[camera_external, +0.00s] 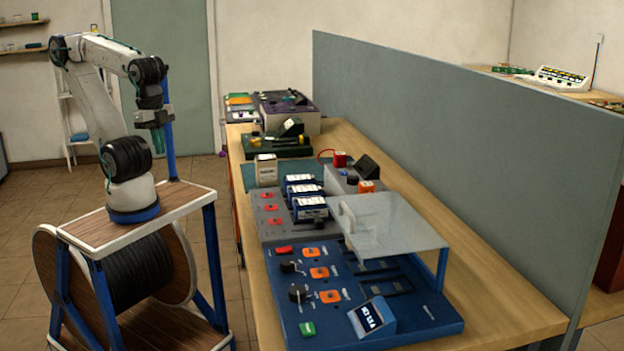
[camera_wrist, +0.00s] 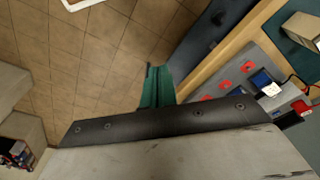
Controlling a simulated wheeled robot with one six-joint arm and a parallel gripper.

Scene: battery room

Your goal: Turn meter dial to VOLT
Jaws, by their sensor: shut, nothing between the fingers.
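A blue panel (camera_external: 435,322) lies at the near end of the bench in the external view. It carries a small tilted display (camera_external: 372,317) and two black knobs, a nearer one (camera_external: 298,293) and a farther one (camera_external: 290,267). I cannot tell which knob is the meter dial, and its labels are too small to read. My gripper (camera_external: 158,142) is raised over the floor left of the bench, well apart from the panel. Its green fingers also show in the wrist view (camera_wrist: 158,72), shut and empty. The blue panel's knobs are not visible in the wrist view.
A clear cover (camera_external: 390,222) stands over the rear of the blue panel. Behind it is a grey panel (camera_external: 272,236) with blue battery-like blocks (camera_external: 311,208). A tall grey partition (camera_external: 470,150) runs along the bench. Floor between my base and the bench is clear.

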